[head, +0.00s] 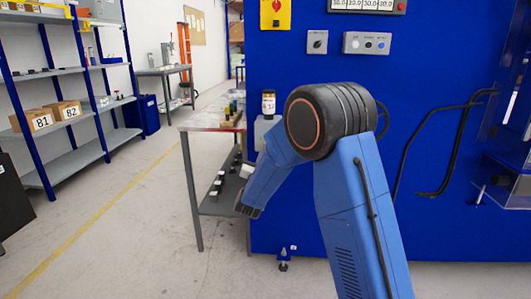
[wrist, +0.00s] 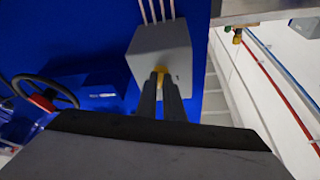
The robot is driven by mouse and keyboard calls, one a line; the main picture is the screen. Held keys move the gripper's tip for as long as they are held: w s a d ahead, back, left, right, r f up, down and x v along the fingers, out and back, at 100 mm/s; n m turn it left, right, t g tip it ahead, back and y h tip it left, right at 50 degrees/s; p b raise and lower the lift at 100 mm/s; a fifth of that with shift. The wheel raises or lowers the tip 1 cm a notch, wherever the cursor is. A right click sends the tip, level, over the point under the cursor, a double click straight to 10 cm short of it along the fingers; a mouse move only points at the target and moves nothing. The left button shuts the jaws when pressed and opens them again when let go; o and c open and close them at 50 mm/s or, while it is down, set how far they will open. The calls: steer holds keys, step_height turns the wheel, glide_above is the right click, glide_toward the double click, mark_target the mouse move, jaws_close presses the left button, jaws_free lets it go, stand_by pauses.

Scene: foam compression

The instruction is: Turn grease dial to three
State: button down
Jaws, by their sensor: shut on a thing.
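In the wrist view, the grease dial (wrist: 160,71) is a small yellow part on the face of a grey box (wrist: 140,62) fixed to the blue machine. My gripper (wrist: 160,81) has its two dark fingers close together on the yellow dial, mostly covering it. The dial's numbers and pointer cannot be made out. In the head view, my arm reaches down and left beside the blue machine, and the gripper's fingers are hidden.
A black handwheel (wrist: 45,98) with a red part is on the left in the wrist view. Thin pipes (wrist: 158,10) run from the grey box. In the head view, a workbench (head: 207,124) stands left of the machine, and open floor (head: 130,235) lies farther left.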

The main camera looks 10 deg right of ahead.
steer(key=shift+w+r, duration=0.15)
steer(key=shift+r, duration=0.05)
stand_by(0.3)
steer(key=c, duration=1.9)
jaws_free()
steer(key=shift+d, duration=0.15)
steer(key=shift+f, duration=0.1)
steer(key=v, duration=1.8)
steer(key=shift+w, duration=0.2)
